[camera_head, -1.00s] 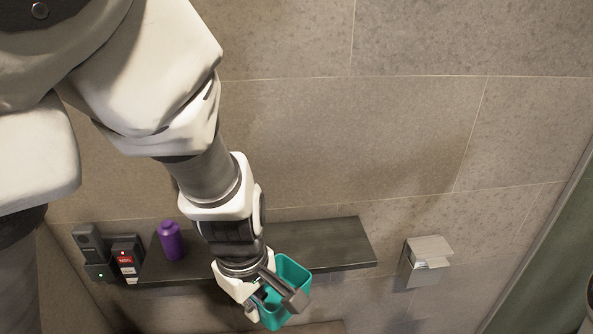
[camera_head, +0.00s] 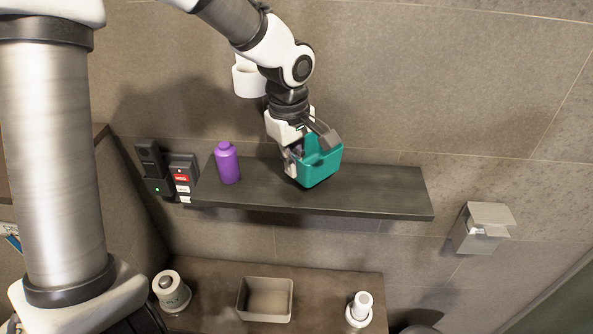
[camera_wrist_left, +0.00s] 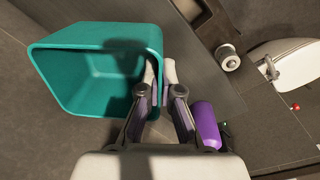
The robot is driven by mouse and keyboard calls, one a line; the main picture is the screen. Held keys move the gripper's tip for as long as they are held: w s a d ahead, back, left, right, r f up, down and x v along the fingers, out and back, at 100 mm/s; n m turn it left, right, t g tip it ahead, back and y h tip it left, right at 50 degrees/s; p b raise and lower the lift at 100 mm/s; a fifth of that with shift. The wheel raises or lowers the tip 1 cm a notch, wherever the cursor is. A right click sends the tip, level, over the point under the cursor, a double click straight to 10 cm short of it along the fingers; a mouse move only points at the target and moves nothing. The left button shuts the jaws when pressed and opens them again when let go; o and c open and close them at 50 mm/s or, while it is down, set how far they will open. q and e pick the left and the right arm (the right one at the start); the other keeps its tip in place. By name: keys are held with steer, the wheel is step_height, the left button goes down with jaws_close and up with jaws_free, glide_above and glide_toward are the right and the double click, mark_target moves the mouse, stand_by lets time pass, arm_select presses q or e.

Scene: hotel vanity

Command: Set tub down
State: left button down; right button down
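A teal open tub (camera_head: 321,167) is over the middle of the dark wall shelf (camera_head: 390,193). My left gripper (camera_head: 307,152) grips it from the left and above. In the left wrist view the fingers (camera_wrist_left: 159,78) pinch one side wall of the tub (camera_wrist_left: 75,80), one finger inside and one outside. The tub is empty where I can see into it. Its underside is hidden, so I cannot tell whether it touches the shelf. My right gripper is out of view.
A purple bottle (camera_head: 228,165) stands on the shelf left of the tub. Dark boxes (camera_head: 180,180) are at the shelf's left end. The shelf's right part is clear. Below, the counter (camera_head: 215,290) holds a beige bin (camera_head: 265,318). A paper holder (camera_head: 484,228) is on the wall.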

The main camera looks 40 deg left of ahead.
arm_select(q)
step_height(320, 180, down, 3)
steer(key=shift+s+r+p, duration=0.1)
steer(key=shift+r+p, duration=0.1)
steer(key=shift+p, duration=0.2)
steer(key=shift+f, duration=0.3)
steer(key=shift+d+f+b, duration=0.1)
steer(key=shift+f+b, duration=0.05)
steer(key=shift+b, duration=0.15)
steer(key=c, duration=1.3)
jaws_free()
steer(key=shift+r, duration=0.35)
steer(key=r, duration=1.1)
steer(key=shift+s+r, duration=0.3)
steer(key=shift+r, duration=0.1)
